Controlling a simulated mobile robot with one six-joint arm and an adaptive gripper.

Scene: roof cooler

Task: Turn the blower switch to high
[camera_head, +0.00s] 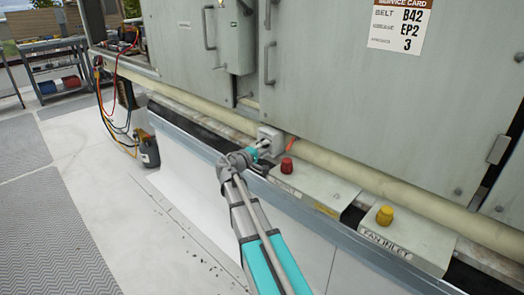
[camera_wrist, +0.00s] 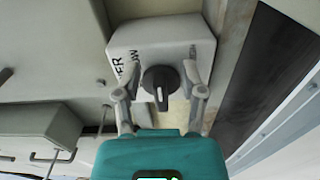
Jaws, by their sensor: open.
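The blower switch is a black round knob (camera_wrist: 160,81) with a pale pointer mark, on the face of a light grey box. In the wrist view the mark points down the picture, towards my gripper's body. The switch box (camera_wrist: 162,43) carries dark lettering on its left, partly hidden, with "ER" readable. My gripper (camera_wrist: 158,78) is open, with one finger on each side of the knob and gaps visible to both. In the head view my gripper (camera_head: 259,147) is at the switch box (camera_head: 272,138), and the knob cannot be made out.
A pale pipe (camera_head: 330,161) runs along the grey cabinet beside the box. To the right are a red knob (camera_head: 287,165) and a yellow knob (camera_head: 385,214), the latter on a box marked "FAN INLET". Hoses and a dark canister (camera_head: 148,150) stand at the left.

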